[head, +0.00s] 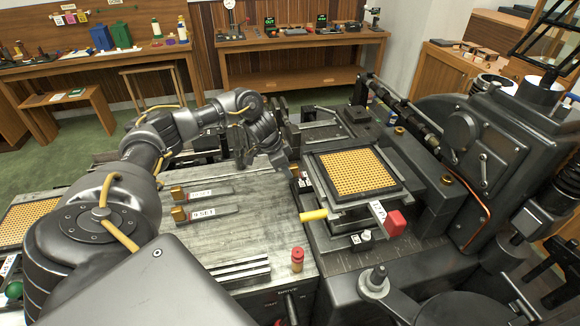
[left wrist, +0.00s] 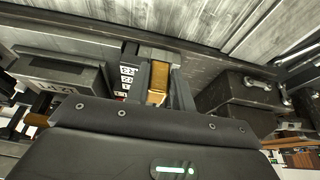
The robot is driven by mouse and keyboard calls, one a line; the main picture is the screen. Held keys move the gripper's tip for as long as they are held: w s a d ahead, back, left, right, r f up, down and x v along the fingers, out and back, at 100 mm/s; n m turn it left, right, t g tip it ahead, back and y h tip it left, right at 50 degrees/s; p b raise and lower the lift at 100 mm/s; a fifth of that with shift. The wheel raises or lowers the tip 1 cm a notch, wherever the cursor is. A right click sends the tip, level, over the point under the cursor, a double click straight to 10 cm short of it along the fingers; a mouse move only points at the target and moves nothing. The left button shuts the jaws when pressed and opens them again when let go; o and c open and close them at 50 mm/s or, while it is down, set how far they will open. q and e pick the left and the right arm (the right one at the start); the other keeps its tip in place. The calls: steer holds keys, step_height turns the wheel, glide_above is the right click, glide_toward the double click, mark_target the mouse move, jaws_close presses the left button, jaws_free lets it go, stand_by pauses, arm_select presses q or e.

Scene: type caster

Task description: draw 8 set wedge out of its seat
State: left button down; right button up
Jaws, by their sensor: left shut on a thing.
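My left gripper (head: 282,163) reaches down at the left edge of the casting machine (head: 440,215). In the left wrist view it (left wrist: 157,88) is shut on a brass block (left wrist: 158,76), which looks like the end of the 8 set wedge in its seat. Dark fingers stand on both sides of the brass. The wedge's body is hidden, and I cannot read a number on it. Two other brass-ended wedges, an upper one (head: 178,193) and a lower one (head: 180,214), lie on the grey bench top with white SET labels.
A yellow matrix grid (head: 352,171) in a dark frame sits right of the gripper. A yellow handle (head: 314,215) and a red knob (head: 394,223) stick out below it. A small red cylinder (head: 297,260) stands on the bench's front. The bench top (head: 250,215) is mostly clear.

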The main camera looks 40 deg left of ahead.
arm_select(q)
steer(key=shift+s+a+p, duration=0.45)
steer(key=shift+s+a, duration=0.35)
steer(key=shift+s, duration=0.35)
steer(key=c, duration=1.1)
jaws_free()
steer(key=b+v, duration=0.1)
steer(key=v, duration=0.9)
steer(key=shift+a+r+b, duration=0.1)
steer(key=shift+r+b, duration=0.2)
steer(key=shift+r, duration=0.05)
